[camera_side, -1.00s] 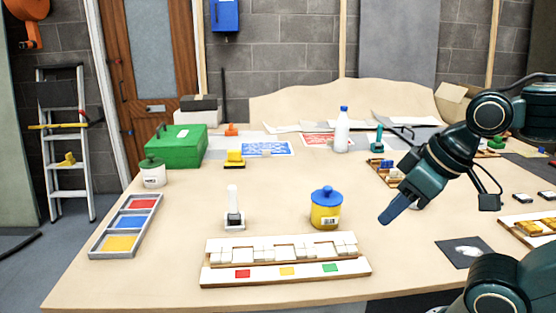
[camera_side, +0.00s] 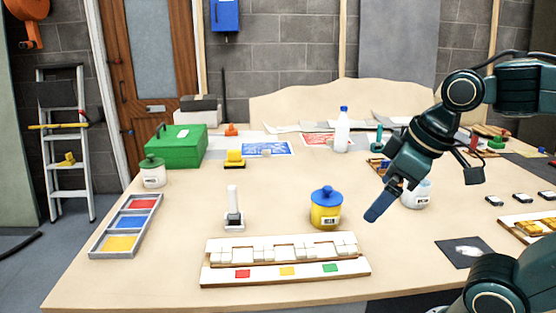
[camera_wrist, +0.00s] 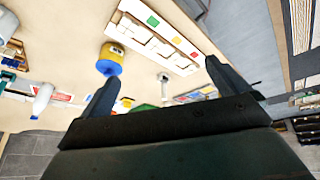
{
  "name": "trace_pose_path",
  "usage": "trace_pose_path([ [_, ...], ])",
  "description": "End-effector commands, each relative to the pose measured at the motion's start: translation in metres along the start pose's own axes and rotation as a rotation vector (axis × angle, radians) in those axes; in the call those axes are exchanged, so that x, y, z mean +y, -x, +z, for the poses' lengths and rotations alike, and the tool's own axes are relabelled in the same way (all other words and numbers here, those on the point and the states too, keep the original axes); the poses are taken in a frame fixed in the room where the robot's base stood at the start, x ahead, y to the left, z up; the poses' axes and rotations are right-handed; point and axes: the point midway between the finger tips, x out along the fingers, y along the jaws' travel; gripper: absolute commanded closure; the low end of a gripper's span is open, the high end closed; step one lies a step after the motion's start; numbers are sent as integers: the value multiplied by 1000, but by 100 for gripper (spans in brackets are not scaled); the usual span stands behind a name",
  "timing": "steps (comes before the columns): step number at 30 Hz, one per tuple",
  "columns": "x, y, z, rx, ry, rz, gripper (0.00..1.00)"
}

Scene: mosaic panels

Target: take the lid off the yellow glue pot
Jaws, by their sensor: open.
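The yellow glue pot (camera_side: 326,214) stands upright on the table, right of the middle, with its blue knobbed lid (camera_side: 327,194) on top. In the wrist view the yellow pot (camera_wrist: 112,52) and the blue lid (camera_wrist: 108,68) show at upper left, outside the gap between the fingers. My gripper (camera_side: 380,206) is in the air to the right of the pot, apart from it and tilted down to the left. In the wrist view my gripper (camera_wrist: 158,84) has its two fingers wide apart with nothing between them.
A mosaic panel (camera_side: 285,273) lies in front of the pot. A white-handled tool (camera_side: 234,212) stands left of it. A white pot (camera_side: 417,196) is partly hidden behind my gripper. A tile tray (camera_side: 125,225) lies at left. Bare table lies around the yellow pot.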

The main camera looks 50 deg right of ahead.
Motion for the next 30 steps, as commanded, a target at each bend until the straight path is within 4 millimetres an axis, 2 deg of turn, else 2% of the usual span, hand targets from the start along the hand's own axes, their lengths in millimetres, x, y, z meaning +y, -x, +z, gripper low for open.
trace_pose_path([
  [6,25,-2,-38,-77,215,0,0],
  [14,62,-14,-79,-162,486,-34,0],
  [21,101,-34,-111,-229,733,-96,0],
  [30,157,-70,-137,-285,1033,-212,0],
])
